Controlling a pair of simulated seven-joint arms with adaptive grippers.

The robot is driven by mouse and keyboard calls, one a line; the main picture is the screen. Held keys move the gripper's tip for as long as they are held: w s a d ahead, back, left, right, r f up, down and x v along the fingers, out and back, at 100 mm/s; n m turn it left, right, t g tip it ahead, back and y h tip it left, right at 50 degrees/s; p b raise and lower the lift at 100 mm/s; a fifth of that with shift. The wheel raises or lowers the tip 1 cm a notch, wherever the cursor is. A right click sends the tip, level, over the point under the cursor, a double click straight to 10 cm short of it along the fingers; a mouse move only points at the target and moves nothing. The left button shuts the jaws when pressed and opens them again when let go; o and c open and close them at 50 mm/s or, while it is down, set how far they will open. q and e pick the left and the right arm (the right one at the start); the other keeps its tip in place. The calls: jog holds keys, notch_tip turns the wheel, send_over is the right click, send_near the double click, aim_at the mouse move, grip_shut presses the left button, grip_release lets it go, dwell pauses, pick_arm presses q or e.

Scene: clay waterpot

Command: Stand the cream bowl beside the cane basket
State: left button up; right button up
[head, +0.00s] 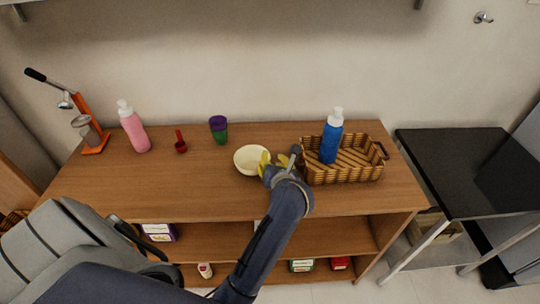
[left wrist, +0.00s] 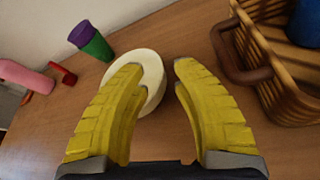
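The cream bowl (head: 247,160) stands upright on the wooden table top, left of the cane basket (head: 345,174), with a gap between them. My left gripper (head: 273,160) is at the bowl's right edge, its yellow fingers apart. In the left wrist view, the left finger overlaps the bowl (left wrist: 151,66) and the right finger is just outside its rim, on the basket (left wrist: 275,72) side. The gripper (left wrist: 159,68) is open; I cannot tell whether a finger touches the bowl. My right gripper is out of view.
A blue bottle (head: 331,138) stands in the basket. A green and purple cup (head: 219,131), red scoop (head: 180,143), pink bottle (head: 134,130) and orange juice press (head: 92,130) stand to the left. The front of the table top (head: 170,190) is clear.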

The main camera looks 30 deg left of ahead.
pick_arm(q)
jog(key=shift+v, duration=3.1)
